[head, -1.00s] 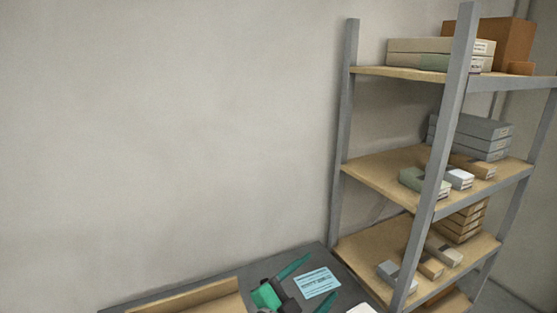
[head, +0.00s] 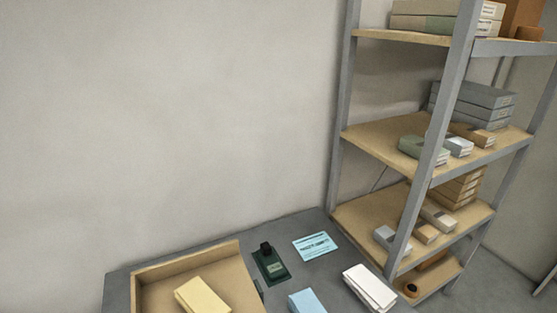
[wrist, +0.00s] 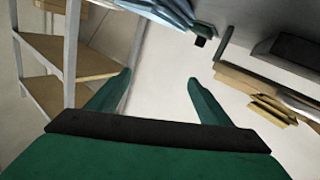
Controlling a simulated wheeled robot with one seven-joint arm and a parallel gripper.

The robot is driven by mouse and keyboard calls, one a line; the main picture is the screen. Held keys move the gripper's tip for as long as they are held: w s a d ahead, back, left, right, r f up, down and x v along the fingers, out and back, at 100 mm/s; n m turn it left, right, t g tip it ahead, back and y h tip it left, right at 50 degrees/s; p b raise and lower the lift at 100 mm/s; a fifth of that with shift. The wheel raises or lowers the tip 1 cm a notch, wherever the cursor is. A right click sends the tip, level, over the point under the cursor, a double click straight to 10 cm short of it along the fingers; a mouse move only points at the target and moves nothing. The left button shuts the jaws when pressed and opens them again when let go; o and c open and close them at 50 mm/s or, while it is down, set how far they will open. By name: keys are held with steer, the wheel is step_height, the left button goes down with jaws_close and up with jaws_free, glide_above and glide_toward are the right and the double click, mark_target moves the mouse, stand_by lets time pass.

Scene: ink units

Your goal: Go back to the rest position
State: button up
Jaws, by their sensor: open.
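My gripper (wrist: 159,80) shows in the wrist view with its two green fingers spread apart and nothing between them. I cannot make it out for sure in the head view. A dark green ink unit (head: 271,265) with a black cap sits on the grey table (head: 222,228), between the wooden tray and a light blue card (head: 316,246). In the wrist view a small dark object (wrist: 200,42) near the top may be the same unit; it is apart from the fingers.
A wooden tray (head: 137,298) with a yellow box (head: 203,295) is at the table's left. A blue box (head: 307,301) and a white stack (head: 369,287) lie at the front. A metal shelf (head: 343,130) with several boxes stands at the right. The wall side is clear.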

steer(key=s+a+f, duration=0.2)
steer(key=s, duration=0.7)
steer(key=s+a+f+g+y, duration=0.1)
steer(key=s+a+f, duration=0.1)
steer(key=s, duration=0.6)
steer(key=s+a+f+m+g, duration=0.1)
steer(key=s+a+f, duration=0.1)
steer(key=s, duration=0.7)
steer(key=shift+s+f+y, duration=0.25)
steer(key=shift+s+y, duration=0.05)
steer(key=shift+s, duration=0.05)
